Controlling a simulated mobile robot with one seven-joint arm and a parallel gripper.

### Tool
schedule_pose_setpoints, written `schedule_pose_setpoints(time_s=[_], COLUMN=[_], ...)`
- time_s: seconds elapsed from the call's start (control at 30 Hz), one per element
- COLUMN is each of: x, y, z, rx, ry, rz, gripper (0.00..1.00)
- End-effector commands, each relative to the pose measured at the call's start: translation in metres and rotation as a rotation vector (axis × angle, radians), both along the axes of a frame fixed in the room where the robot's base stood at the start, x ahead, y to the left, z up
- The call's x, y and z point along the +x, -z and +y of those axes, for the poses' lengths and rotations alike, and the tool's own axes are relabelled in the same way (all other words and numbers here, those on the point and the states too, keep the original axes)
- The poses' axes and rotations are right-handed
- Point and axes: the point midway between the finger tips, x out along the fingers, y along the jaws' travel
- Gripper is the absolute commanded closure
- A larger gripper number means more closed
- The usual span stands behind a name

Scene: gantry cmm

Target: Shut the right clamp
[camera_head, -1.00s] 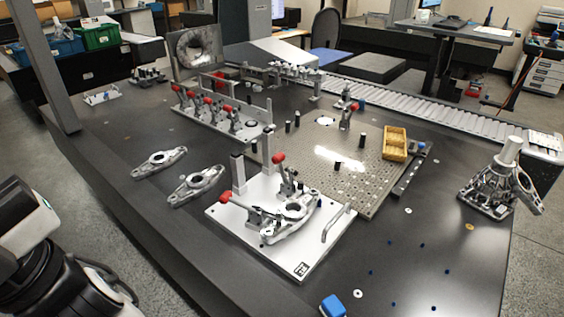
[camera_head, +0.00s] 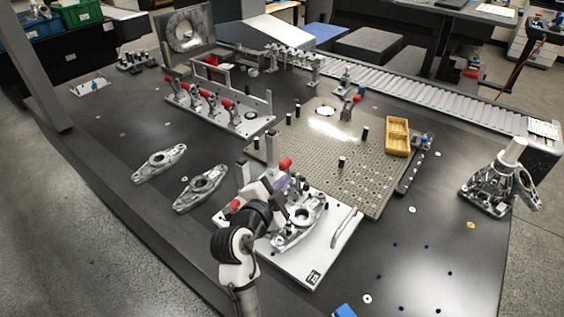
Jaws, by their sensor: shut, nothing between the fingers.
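The white fixture plate (camera_head: 330,262) stands on the dark table and carries a grey metal casting (camera_head: 298,222). Two red-handled clamps are on it. The right clamp's red handle (camera_head: 286,164) sticks up at the back of the plate. The other clamp's red handle (camera_head: 236,204) is lower, at the plate's left side. My gripper (camera_head: 281,184) is over the plate between the two handles, just below and left of the right clamp's handle. It looks shut and empty. My arm hides much of both clamps, and I cannot tell whether the gripper touches the right one.
Upright posts (camera_head: 243,172) stand at the plate's back left. A metal handle (camera_head: 346,227) rises on its right. Two loose castings (camera_head: 201,188) lie to the left. A perforated plate (camera_head: 372,190) with a yellow bin (camera_head: 397,137) is behind. The front right table is mostly clear.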

Motion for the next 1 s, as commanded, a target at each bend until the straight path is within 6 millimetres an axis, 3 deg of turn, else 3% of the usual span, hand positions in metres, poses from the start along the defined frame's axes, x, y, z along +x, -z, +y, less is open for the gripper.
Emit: schedule_pose_setpoints(time_s=[0.17, 0.53, 0.7, 1.0], x=[0.02, 0.091, 0.101, 0.107], y=[0.002, 0.014, 0.033, 0.04], z=[-0.01, -0.039, -0.019, -0.01], rx=[0.0, -0.001, -0.001, 0.0], ry=[0.004, 0.0, -0.005, -0.004], rz=[0.001, -0.001, -0.001, -0.001], gripper=[1.0, 1.0, 1.0, 1.0])
